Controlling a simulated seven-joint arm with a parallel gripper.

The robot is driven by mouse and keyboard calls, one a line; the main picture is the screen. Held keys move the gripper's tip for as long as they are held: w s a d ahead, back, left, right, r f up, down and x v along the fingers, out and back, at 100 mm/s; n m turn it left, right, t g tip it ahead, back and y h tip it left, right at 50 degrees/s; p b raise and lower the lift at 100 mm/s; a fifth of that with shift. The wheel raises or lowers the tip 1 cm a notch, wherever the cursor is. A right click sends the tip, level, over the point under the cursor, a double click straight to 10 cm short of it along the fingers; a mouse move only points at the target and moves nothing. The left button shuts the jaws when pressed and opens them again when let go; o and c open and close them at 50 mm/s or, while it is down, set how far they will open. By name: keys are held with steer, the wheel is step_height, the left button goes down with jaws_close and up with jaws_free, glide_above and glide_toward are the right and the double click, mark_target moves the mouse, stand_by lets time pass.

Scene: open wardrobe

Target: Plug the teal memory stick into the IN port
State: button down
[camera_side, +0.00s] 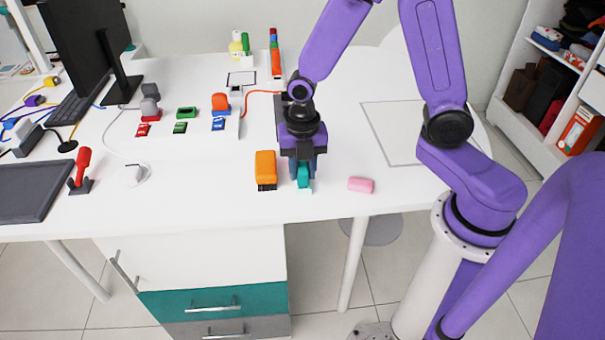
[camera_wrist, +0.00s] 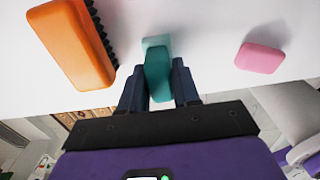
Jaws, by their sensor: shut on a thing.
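The teal memory stick (camera_side: 304,178) is near the front edge of the white table, with a paler teal end pointing toward that edge. It also shows in the wrist view (camera_wrist: 157,70). My gripper (camera_side: 302,170) points down and is shut on the stick, one dark finger on each side; both fingers show in the wrist view (camera_wrist: 159,90). I cannot tell whether the stick still touches the table. No IN label is readable; small red (camera_side: 143,130), green (camera_side: 180,127) and blue (camera_side: 218,124) pieces lie farther back on the left.
An orange brush (camera_side: 265,169) with dark bristles lies just left of my gripper, and a pink eraser (camera_side: 361,185) lies to the right. A red-handled switch (camera_side: 82,168), a monitor (camera_side: 86,38) and cables are at the left.

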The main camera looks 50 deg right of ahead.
mark_target(302, 164)
steer(key=shift+r, duration=1.1)
stand_by(1.1)
steer(key=shift+r, duration=1.9)
steer(key=shift+r, duration=0.5)
steer(key=shift+w+d+r+m, duration=0.15)
steer(key=shift+d+r+m, duration=0.1)
steer(key=shift+r, duration=0.35)
steer(key=shift+w+d+r+m, duration=0.15)
steer(key=shift+r+m, duration=0.1)
steer(key=shift+r, duration=0.3)
steer(key=w+d+m, duration=0.3)
steer(key=m, duration=0.1)
steer(key=w+d+m, duration=0.2)
steer(key=d+m, duration=0.1)
steer(key=shift+w+m, duration=0.4)
steer(key=w+d+f+m, duration=0.1)
steer(key=w+d+m, duration=0.8)
steer(key=w+d, duration=1)
steer(key=shift+w+d, duration=0.35)
steer(key=shift+d, duration=0.2)
